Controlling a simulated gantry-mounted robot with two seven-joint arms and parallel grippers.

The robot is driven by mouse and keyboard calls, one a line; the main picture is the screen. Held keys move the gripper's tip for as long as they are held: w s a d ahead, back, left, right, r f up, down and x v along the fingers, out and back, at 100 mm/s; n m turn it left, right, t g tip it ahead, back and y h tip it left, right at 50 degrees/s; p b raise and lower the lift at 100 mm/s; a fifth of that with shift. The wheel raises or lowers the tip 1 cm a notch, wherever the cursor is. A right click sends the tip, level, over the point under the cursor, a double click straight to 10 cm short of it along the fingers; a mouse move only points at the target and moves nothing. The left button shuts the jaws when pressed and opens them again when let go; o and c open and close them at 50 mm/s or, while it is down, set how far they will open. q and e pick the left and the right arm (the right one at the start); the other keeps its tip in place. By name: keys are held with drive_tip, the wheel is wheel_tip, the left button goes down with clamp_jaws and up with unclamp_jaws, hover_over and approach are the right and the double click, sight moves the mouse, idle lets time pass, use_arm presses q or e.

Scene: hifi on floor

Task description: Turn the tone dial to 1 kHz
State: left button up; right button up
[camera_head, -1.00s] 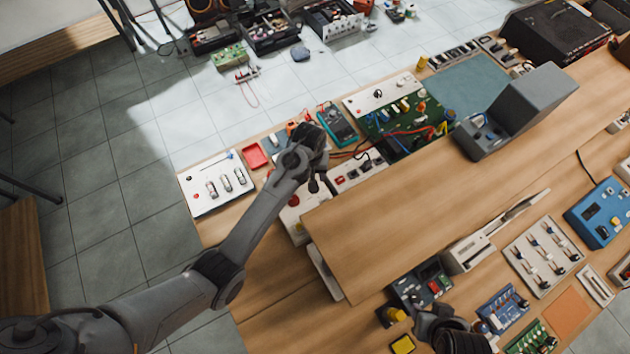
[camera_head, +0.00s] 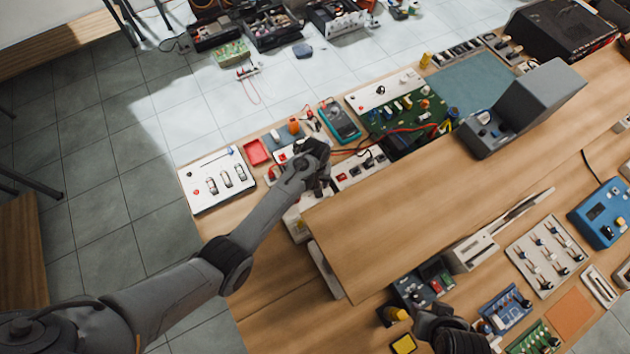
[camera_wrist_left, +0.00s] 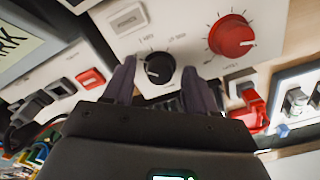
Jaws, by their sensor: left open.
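The black dial (camera_wrist_left: 159,68) with a white pointer mark is on a pale panel in the left wrist view. Small blurred printed labels surround it, and I cannot read them all or tell the exact setting. My left gripper (camera_wrist_left: 159,76) is open, with one finger on each side of the dial; contact cannot be told. In the head view my left gripper (camera_head: 322,182) is over the white panel box beside the wooden shelf and hides the dial. My right gripper (camera_head: 440,322) is at the bottom, partly cut off, its jaws unclear.
A larger red knob (camera_wrist_left: 231,35) stands close to the right finger. A red rocker switch (camera_wrist_left: 91,78) is to the left. The raised wooden shelf (camera_head: 420,190) lies right of the left gripper. A white switch panel (camera_head: 216,180) and red tray (camera_head: 256,152) lie left.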

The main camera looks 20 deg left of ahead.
use_arm(q)
drive_tip(key=shift+f, duration=0.1)
drive_tip(key=c, duration=1.1)
drive_tip(key=shift+o, duration=0.2)
